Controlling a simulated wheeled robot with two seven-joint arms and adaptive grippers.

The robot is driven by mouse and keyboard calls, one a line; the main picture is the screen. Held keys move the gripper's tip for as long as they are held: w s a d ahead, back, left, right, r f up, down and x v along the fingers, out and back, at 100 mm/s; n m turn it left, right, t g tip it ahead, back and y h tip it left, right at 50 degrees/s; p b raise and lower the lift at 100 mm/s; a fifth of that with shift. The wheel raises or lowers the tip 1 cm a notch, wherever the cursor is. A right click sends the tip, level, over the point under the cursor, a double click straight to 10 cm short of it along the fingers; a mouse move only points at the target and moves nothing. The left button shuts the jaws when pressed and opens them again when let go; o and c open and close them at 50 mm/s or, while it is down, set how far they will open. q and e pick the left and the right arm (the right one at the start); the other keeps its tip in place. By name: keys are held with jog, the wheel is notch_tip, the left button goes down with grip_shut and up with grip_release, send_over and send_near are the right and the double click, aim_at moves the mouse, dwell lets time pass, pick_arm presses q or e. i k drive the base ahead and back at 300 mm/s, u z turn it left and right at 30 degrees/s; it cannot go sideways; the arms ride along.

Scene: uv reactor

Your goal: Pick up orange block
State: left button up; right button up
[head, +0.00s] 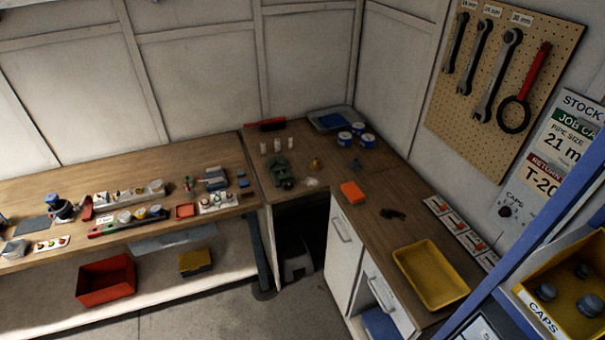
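The orange block (352,192) lies flat on the wooden worktop of the right-hand bench, close to its front edge above the white cabinet. It looks like a small, bright orange rectangular slab and nothing covers it. Neither of my grippers shows in the head view, so nothing is seen near or touching the block.
A yellow tray (446,284) sits nearer on the same worktop (385,235), with a small dark object (393,214) between. A green vise-like tool (280,172) and blue-and-white cans (345,138) stand farther back. A blue rack with a yellow caps bin (548,286) occupies the right foreground.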

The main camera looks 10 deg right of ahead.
aim_at(354, 195)
jog(key=z, duration=0.05)
jog(key=i, duration=1.7)
jog(key=z, duration=0.5)
